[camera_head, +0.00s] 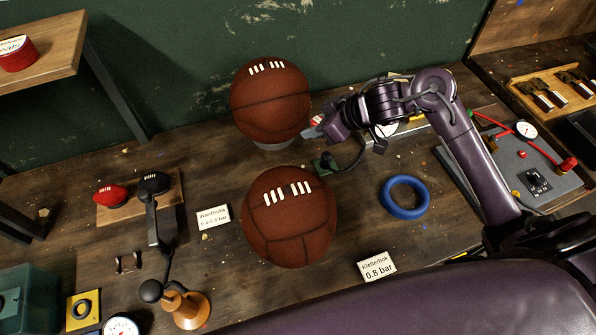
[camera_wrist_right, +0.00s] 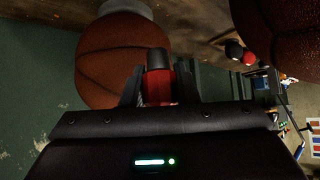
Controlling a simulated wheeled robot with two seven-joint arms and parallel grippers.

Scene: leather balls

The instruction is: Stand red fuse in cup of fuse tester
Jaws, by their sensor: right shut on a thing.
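My right gripper (camera_head: 314,130) is above the bench beside the rear leather ball (camera_head: 270,100). In the right wrist view its fingers (camera_wrist_right: 160,88) are shut on the red fuse (camera_wrist_right: 158,82), which has a dark grey end and projects past the fingertips. Only a bit of red shows at the gripper in the head view. A small green block (camera_head: 325,164) with a black cable lies below the gripper. A grey panel (camera_head: 535,165) with a dial and red leads is at the right. I cannot tell which is the fuse tester; no cup is clear. My left gripper is not in view.
A front leather ball (camera_head: 290,215) stands near the gripper. A blue ring (camera_head: 404,197) lies to its right. A wooden block with red and black pieces (camera_head: 110,212) and an orange-brown stand (camera_head: 187,309) are at left. Bare bench lies between the front ball and the ring.

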